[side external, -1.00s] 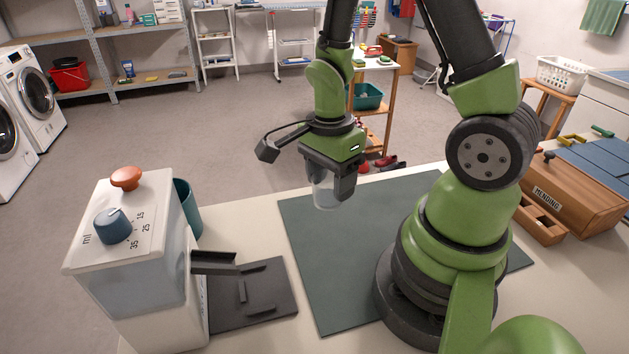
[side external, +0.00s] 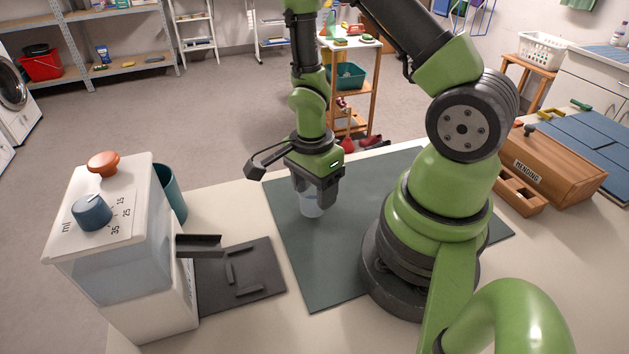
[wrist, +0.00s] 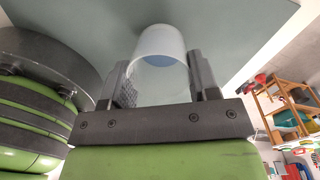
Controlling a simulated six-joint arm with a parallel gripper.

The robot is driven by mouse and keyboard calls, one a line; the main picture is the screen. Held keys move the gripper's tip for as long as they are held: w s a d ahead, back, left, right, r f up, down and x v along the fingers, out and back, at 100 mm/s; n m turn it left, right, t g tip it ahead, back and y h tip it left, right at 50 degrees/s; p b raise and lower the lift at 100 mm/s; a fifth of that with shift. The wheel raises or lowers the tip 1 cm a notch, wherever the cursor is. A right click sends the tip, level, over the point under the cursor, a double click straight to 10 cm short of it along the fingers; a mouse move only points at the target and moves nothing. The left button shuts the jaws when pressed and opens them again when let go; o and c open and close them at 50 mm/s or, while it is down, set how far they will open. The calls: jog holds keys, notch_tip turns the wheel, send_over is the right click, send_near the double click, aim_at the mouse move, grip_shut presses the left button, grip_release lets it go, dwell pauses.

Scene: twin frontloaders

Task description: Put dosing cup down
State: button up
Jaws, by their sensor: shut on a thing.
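The dosing cup (side external: 311,205) is clear and see-through, with a bluish tint at its lower part. It hangs below my gripper (side external: 316,190) over the dark green mat (side external: 345,270), close to the mat's far left part. My gripper is shut on the cup, one finger on each side. In the wrist view the cup (wrist: 160,60) sits between the two fingers of my gripper (wrist: 163,82). I cannot tell whether the cup's bottom touches the mat.
A white dispenser (side external: 125,260) with a blue dial and an orange knob stands at the left, its spout over a dark tray (side external: 265,262). A teal bin (side external: 170,190) is behind it. A wooden mending box (side external: 550,165) is at the right. The mat around the cup is clear.

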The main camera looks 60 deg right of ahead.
jog(key=shift+f, duration=0.55)
dwell(0.4)
jog(key=o, duration=1.1)
jog(key=shift+c, duration=0.2)
jog(key=shift+w+d+r, duration=0.1)
jog(key=shift+r, duration=0.55)
notch_tip(320, 180, up, 11)
notch_tip(320, 180, up, 8)
jog(key=n+t, duration=0.3)
jog(key=n, duration=0.4)
send_over(306, 198)
jog(key=s+a+r+n+t+y, duration=0.1)
jog(key=s+a+r+n+t, duration=0.3)
jog(key=r+n, duration=0.4)
jog(key=s+n, duration=0.1)
jog(key=n, duration=0.1)
jog(key=shift+n+t+y, duration=0.3)
jog(key=shift+n, duration=0.1)
